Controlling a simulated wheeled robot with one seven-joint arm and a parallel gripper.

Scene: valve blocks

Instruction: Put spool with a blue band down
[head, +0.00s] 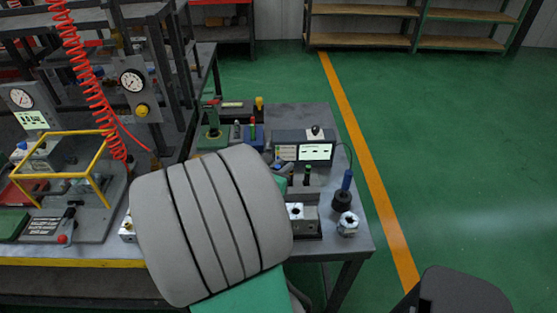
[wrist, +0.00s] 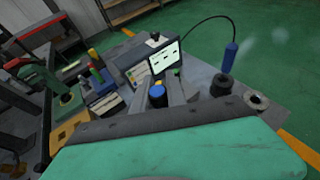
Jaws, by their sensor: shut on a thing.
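My gripper (wrist: 160,99) shows in the wrist view, its two grey fingers reaching out past the mint-green body. It is shut on the spool with a blue band (wrist: 157,91), whose blue round end shows between the fingers. The rest of the spool is hidden by the gripper. I cannot tell whether its lower end touches anything. In the head view my large grey arm link hides most of the gripper and the spool. A metal valve block (head: 297,212) sits on the bench just right of my arm.
The grey bench (head: 362,246) carries a meter with a lit screen (head: 303,150), a blue-handled tool in a black holder (head: 346,184) and a loose metal fitting (head: 348,223). Coloured parts in small blocks (wrist: 98,82) stand left of the gripper. Green floor lies open to the right.

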